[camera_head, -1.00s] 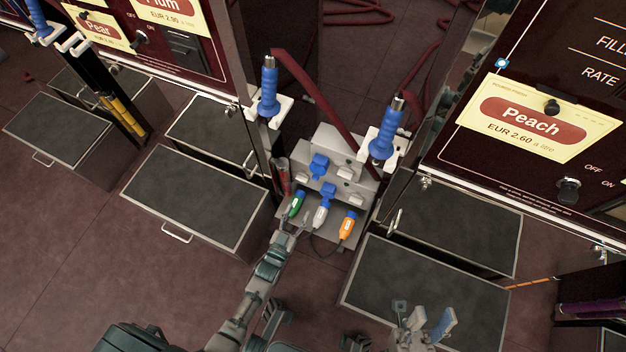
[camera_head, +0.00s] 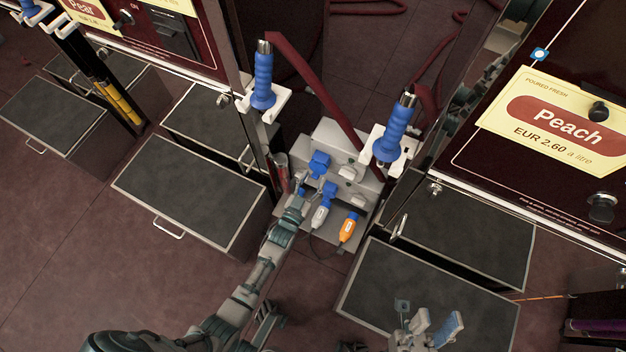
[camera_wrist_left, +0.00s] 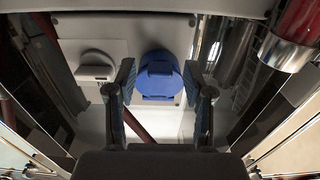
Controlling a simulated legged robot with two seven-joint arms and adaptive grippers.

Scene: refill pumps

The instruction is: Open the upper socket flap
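The upper blue socket flap (camera_head: 319,162) is on the grey stepped socket block, above a lower blue flap (camera_head: 327,190). It looks closed. My left gripper (camera_head: 303,181) is just below and left of the upper flap in the head view. In the left wrist view, a round blue flap (camera_wrist_left: 160,80) lies ahead between the fingertips of my left gripper (camera_wrist_left: 160,72). The fingers are spread, with gaps on both sides; contact is not visible. My right gripper (camera_head: 433,325) is low in the head view, its fingers apart and empty, away from the block.
A white plug (camera_head: 320,216) and an orange plug (camera_head: 348,228) sit at the block's front. Blue-handled nozzles (camera_head: 263,80) (camera_head: 396,130) hang on either side above it. A grey-capped socket (camera_wrist_left: 95,65) is beside the blue flap. A dark step (camera_head: 430,290) stands right.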

